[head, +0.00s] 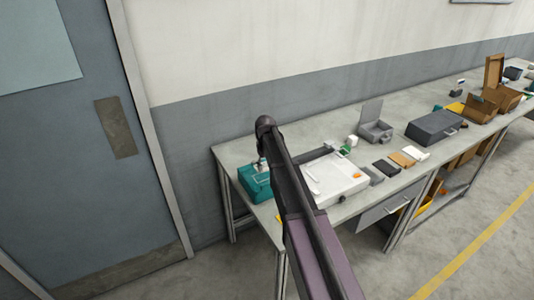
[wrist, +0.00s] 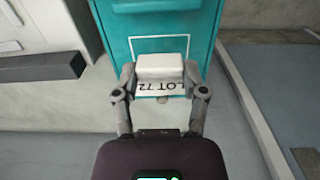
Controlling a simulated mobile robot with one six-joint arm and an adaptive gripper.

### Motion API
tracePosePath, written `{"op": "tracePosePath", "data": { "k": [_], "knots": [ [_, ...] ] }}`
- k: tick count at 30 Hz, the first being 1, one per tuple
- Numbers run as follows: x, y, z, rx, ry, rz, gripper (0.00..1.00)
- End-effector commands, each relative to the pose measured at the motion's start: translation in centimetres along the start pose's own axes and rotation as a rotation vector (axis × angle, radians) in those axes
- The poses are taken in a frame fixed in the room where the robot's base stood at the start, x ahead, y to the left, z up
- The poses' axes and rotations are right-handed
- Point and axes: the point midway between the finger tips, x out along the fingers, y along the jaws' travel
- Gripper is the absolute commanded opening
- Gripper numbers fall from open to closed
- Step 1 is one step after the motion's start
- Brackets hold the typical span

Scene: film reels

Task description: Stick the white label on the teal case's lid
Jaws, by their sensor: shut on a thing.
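The teal case (head: 254,184) stands on the near left end of the bench in the head view, partly hidden by my arm. In the wrist view, the teal case (wrist: 142,26) fills the top middle, with a thin white rectangular outline on its lid. My gripper (wrist: 161,78) is shut on the white label (wrist: 160,88), which reads "LOT 72" upside down and has a raised white block on it. The label overlaps the near part of the outline; whether it touches the lid I cannot tell. My gripper's fingers are mostly hidden in the head view.
A white case (head: 337,178) with an orange mark lies right of the teal case. Further right are an open grey box (head: 375,131), a dark grey case (head: 434,127) and cardboard boxes (head: 480,108). A door (head: 75,130) and wall are at the left and behind.

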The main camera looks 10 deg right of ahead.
Motion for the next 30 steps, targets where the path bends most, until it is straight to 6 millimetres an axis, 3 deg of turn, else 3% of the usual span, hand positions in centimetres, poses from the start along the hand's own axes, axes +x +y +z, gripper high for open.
{"op": "tracePosePath", "data": {
  "k": [3, 10, 30],
  "knots": [
    [-2.2, 0.1, 0.1, 0.0, 0.0, 0.0, 0.31],
    [-4.3, 0.2, 0.3, -0.001, 0.0, 0.0, 0.31],
    [-4.4, 0.3, 0.4, 0.001, 0.0, 0.0, 0.31]
  ]
}}
